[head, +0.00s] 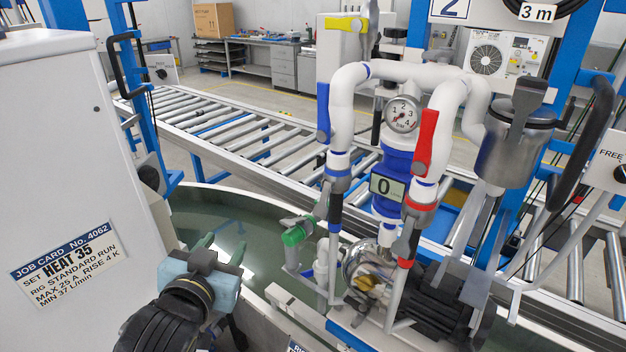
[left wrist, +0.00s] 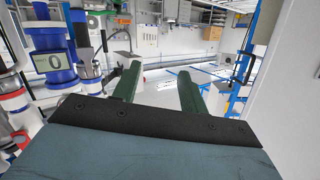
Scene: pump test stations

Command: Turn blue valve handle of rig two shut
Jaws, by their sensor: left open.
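Rig two stands under a sign with a 2 (head: 450,9) in the head view. Its blue valve handle (head: 323,113) sits on the left white pipe and points roughly up and down along it. A red handle (head: 425,142) is on the right pipe. My left gripper (head: 197,246) is at the lower left of the rig, below and left of the blue handle and apart from it. Its green fingers are spread and empty, as the left wrist view (left wrist: 160,72) also shows. I cannot surely make out the blue handle in that view. My right gripper is not in view.
A green handle (head: 297,232) sticks out low on the rig's left. A yellow handle (head: 346,23) is at the top. A large white cabinet (head: 60,150) with a job card stands at the left. A roller conveyor (head: 215,120) runs behind. A display (head: 388,187) reads 0.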

